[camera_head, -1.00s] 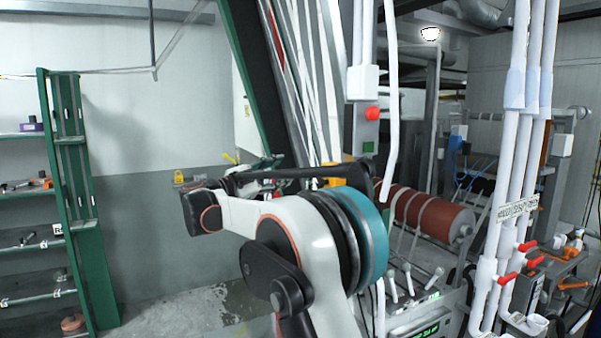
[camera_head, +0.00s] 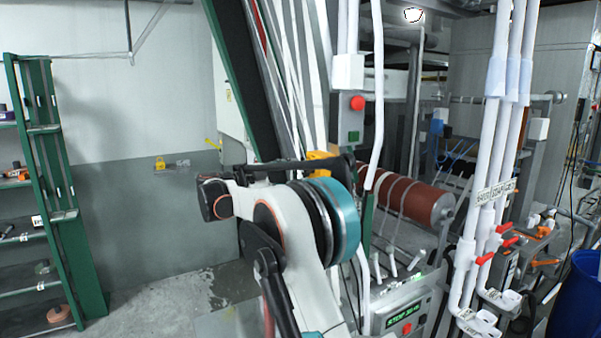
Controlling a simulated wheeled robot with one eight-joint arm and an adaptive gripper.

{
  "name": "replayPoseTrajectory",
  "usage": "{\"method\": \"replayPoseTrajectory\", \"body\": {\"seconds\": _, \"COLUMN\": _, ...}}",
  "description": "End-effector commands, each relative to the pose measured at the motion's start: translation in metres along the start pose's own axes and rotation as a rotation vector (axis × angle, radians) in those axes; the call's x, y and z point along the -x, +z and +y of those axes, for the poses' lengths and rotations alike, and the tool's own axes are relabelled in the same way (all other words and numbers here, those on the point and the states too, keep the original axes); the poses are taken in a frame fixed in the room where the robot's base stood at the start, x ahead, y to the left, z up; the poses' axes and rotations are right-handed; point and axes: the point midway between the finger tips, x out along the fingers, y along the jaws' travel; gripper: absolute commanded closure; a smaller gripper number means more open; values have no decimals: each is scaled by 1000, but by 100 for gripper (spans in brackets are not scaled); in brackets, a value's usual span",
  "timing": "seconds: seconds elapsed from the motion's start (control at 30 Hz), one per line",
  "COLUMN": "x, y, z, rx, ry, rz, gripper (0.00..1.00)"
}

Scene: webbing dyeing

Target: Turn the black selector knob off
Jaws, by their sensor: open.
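I cannot make out the black selector knob in this view. A grey control box (camera_head: 350,121) with a red button (camera_head: 357,103) and a green part below it hangs at the centre. A machine panel (camera_head: 398,304) with a lit green display and a red button stands lower right, partly behind my arm (camera_head: 310,235). My arm's white, black and teal links fill the lower middle. I cannot distinguish my gripper's fingers; my arm's links block part of the view.
White vertical pipes (camera_head: 495,130) with red valve handles (camera_head: 483,258) stand at the right. A blue barrel (camera_head: 577,300) is at the lower right edge. A reddish roller (camera_head: 405,199) lies behind the panel. A green shelf rack (camera_head: 65,220) is at the left. Bare floor (camera_head: 150,305) shows between rack and arm.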

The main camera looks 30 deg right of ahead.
Motion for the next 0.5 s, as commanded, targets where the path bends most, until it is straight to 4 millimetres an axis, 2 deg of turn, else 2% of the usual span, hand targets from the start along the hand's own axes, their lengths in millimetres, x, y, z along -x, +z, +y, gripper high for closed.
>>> {"method": "replayPoseTrajectory", "body": {"seconds": 0.2, "x": -26, "y": 0, "z": 0, "rx": 0, "ry": 0, "rz": 0, "gripper": 53}}
{"method": "replayPoseTrajectory", "body": {"seconds": 0.5, "x": -31, "y": 0, "z": 0, "rx": 0, "ry": -1, "rz": 0, "gripper": 53}}
